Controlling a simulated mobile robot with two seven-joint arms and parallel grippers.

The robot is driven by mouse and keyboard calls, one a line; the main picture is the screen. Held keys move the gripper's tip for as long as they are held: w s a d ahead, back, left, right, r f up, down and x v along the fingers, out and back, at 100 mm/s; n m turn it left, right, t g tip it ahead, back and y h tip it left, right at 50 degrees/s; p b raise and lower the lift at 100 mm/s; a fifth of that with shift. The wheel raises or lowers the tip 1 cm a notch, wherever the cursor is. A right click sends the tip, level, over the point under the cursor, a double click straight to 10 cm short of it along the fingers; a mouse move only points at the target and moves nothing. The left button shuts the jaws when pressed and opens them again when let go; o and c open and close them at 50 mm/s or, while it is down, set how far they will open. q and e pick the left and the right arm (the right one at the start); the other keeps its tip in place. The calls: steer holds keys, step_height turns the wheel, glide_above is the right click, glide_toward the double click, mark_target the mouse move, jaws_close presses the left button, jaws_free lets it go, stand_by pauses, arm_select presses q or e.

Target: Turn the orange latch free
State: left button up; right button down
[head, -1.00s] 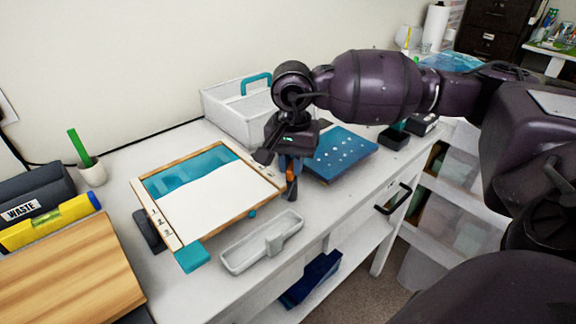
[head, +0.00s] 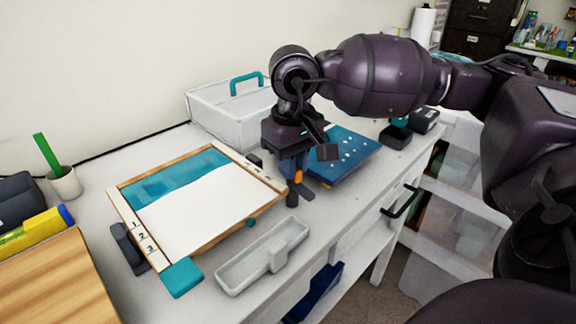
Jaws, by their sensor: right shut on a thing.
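The orange latch (head: 298,177) shows as a small orange strip at the right edge of the wood-framed panel (head: 246,210), which has a teal and white face. My right gripper (head: 293,172) points down over this edge and is shut on the latch. Its jaws and body hide most of the latch, so I cannot tell its exact angle. A dark knob-like part (head: 292,199) shows just below it. My left gripper is not in view.
A blue board with pale dots (head: 350,150) lies close to the right of the gripper. A white bin with a teal handle (head: 215,112) stands behind. A grey tray (head: 240,272) lies in front, near the table edge. A teal block (head: 181,279) sits at the panel's front corner.

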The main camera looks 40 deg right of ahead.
steer(key=shift+n, duration=0.6)
steer(key=shift+n+b, duration=0.3)
steer(key=c, duration=1.1)
jaws_free()
steer(key=shift+r, duration=0.1)
step_height(320, 180, up, 11)
steer(key=shift+f+p, duration=0.15)
steer(key=shift+p, duration=0.6)
